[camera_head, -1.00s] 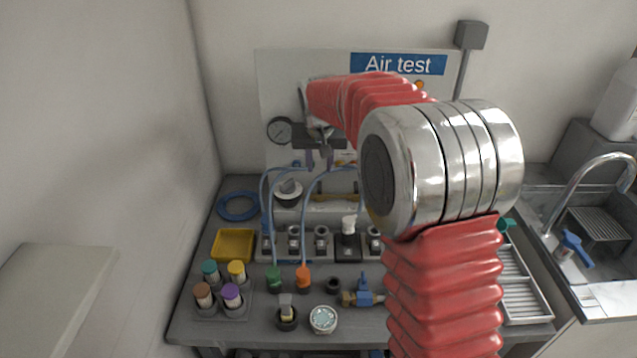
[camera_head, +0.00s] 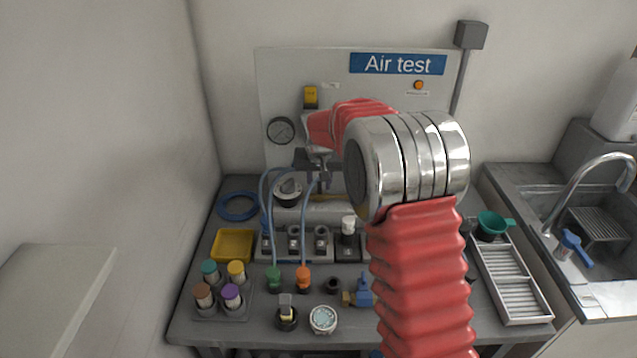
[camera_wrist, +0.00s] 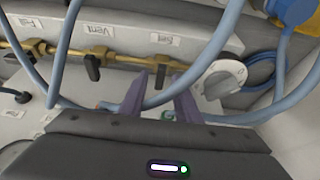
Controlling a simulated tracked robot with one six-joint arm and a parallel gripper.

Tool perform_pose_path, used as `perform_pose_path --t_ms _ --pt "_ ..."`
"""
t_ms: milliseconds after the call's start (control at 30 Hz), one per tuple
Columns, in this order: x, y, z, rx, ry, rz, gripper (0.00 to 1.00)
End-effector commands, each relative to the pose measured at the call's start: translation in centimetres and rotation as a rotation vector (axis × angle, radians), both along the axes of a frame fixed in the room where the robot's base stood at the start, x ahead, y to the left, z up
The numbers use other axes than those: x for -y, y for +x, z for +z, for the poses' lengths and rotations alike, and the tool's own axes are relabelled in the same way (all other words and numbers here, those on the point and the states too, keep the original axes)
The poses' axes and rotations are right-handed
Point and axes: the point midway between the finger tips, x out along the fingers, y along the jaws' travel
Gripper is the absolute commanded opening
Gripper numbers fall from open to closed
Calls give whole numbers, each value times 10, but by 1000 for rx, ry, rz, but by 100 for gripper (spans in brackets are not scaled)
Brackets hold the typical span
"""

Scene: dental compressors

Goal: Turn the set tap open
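In the wrist view a brass pipe (camera_wrist: 60,50) carries small black tap levers under white labels. One lever (camera_wrist: 92,67) hangs below the label "Vent". Another lever (camera_wrist: 160,75) hangs below the rightmost label (camera_wrist: 163,38), whose word I cannot read surely; it may be the set tap. My gripper (camera_wrist: 160,90) is open, its two purple fingers on either side of that lever in the picture. I cannot tell whether they touch it. In the head view my gripper (camera_head: 314,181) is low before the Air test panel (camera_head: 285,85), and my arm hides part of the pipe.
Blue hoses (camera_wrist: 225,30) cross close to my fingers. A pale round knob (camera_wrist: 222,78) sits just right of them. On the bench are a yellow tray (camera_head: 233,245), coloured caps in a holder (camera_head: 222,305), a blue valve (camera_head: 364,290) and a slatted tray (camera_head: 515,280).

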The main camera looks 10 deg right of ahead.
Motion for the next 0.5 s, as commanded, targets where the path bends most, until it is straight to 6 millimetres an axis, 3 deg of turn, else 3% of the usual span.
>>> perform_pose_path --t_ms 500 --pt "-1 0 0 0 0 1 0"
